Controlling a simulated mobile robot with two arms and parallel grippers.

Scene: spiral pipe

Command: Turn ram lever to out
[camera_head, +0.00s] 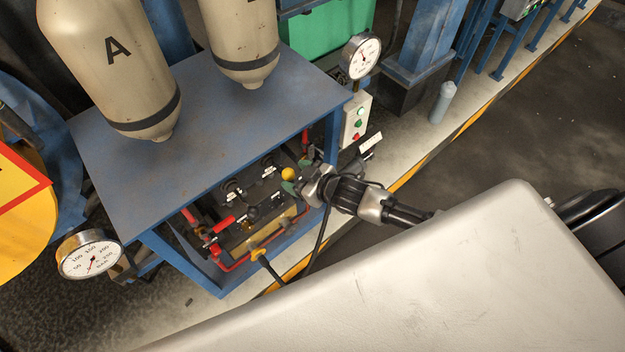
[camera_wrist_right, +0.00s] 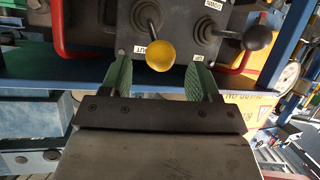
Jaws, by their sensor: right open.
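A lever with a yellow ball knob (camera_head: 288,174) stands on the dark control panel under the blue table. The knob (camera_wrist_right: 160,55) shows large in the right wrist view, with a small white label (camera_wrist_right: 140,49) that seems to read OUT to its left. My right gripper (camera_head: 297,174) is at the panel. In the wrist view its two green fingers (camera_wrist_right: 159,76) are apart, one on each side of the knob and slightly below it in the picture. No finger visibly touches the knob. My left gripper is not in view.
A second lever with a dark knob (camera_wrist_right: 258,38) stands right of the yellow one. The blue frame (camera_wrist_right: 60,73) crosses just under the panel. Red pipes (camera_head: 218,226), a gauge (camera_head: 361,55) and a button box (camera_head: 355,118) are near.

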